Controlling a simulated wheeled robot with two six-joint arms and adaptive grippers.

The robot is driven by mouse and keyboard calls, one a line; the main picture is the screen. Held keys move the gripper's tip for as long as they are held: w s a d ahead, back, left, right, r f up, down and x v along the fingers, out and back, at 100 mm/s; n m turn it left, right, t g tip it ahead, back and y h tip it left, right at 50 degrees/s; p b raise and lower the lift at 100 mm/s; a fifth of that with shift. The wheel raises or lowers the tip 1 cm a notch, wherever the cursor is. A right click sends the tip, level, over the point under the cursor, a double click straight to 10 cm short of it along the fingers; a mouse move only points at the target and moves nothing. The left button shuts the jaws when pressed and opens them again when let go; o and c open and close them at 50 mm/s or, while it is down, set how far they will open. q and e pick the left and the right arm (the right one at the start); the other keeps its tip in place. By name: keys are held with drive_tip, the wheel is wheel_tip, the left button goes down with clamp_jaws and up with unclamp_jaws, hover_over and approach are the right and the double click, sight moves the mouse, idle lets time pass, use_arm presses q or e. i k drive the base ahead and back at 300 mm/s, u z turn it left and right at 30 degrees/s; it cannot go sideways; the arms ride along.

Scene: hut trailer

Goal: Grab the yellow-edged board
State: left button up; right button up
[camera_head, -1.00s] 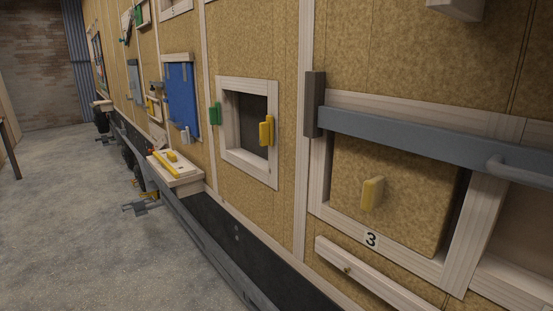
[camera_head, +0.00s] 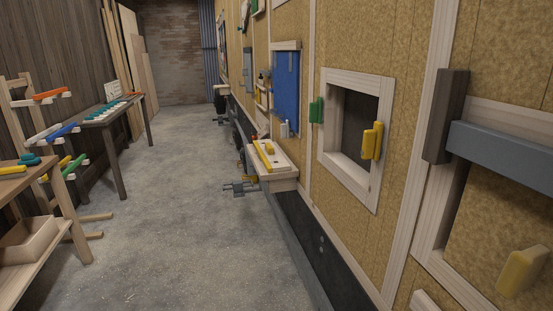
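I cannot pick out a board with a clearly yellow edge. Tall pale boards (camera_head: 128,50) lean against the dark wall at the far left; no yellow edging can be made out on them. A pale wooden ledge (camera_head: 284,174) on the trailer wall carries yellow bars (camera_head: 264,155). Yellow handles show beside the open square window (camera_head: 372,141) and on the panel at the lower right (camera_head: 521,271). Neither of my grippers is in view.
A wooden workbench (camera_head: 22,184) with an open box (camera_head: 29,236) stands at left. A rack holds coloured bars. A dark table (camera_head: 132,108) stands farther back. The concrete floor (camera_head: 180,220) between is clear. A grey bracket (camera_head: 240,188) juts from the trailer.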

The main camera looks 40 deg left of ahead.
sight(268, 153)
drive_tip(key=u, duration=1.25)
